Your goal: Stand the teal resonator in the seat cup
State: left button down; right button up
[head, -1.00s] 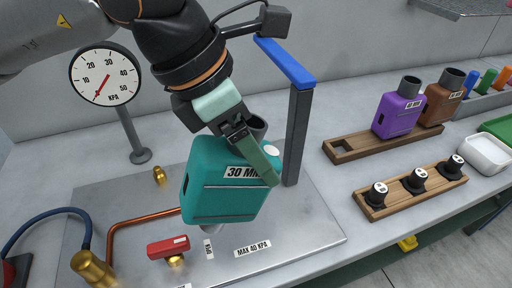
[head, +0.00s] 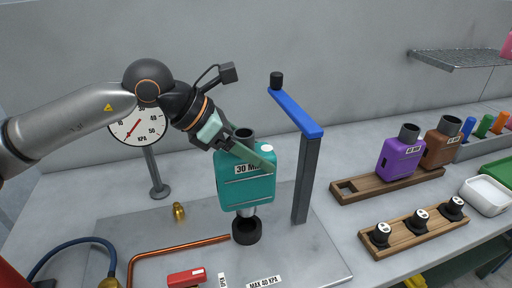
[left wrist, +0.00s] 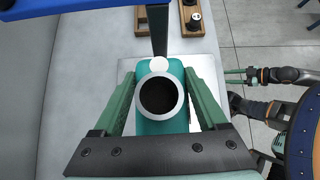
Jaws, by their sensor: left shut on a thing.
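The teal resonator (head: 246,185) has a 30 mm label, a dark open pipe on top and a white cap. It hangs nearly upright in my left gripper (head: 252,153), which is shut on its upper part. The left wrist view shows green fingers on both sides of the resonator (left wrist: 147,124). The black seat cup (head: 246,232) stands on the metal plate directly below the resonator's lower pipe. The pipe end is at the cup's rim; I cannot tell whether it is inside. My right gripper (left wrist: 236,77) shows small at the right of the left wrist view, its fingers apart.
A grey post with a blue arm (head: 298,115) stands close right of the resonator. A pressure gauge (head: 140,127), copper pipe (head: 180,248) and red valve handle (head: 187,277) are left and front. Purple (head: 400,158) and brown (head: 441,142) resonators stand in a wooden rack at right.

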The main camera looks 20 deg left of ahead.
pick_arm(q)
jog(key=shift+f+b, duration=0.75)
jog(key=shift+f, duration=0.95)
pick_arm(e)
jog(key=shift+w+a+f, duration=0.2)
jog(key=shift+w+a, duration=0.15)
jog(key=shift+a, duration=0.4)
pick_arm(q)
jog(key=shift+b, duration=0.6)
pick_arm(e)
jog(key=shift+d+f, duration=0.1)
jog(key=shift+f, duration=0.55)
pick_arm(q)
jog(key=shift+f+b, duration=1.95)
pick_arm(e)
jog(key=shift+f, duration=1.9)
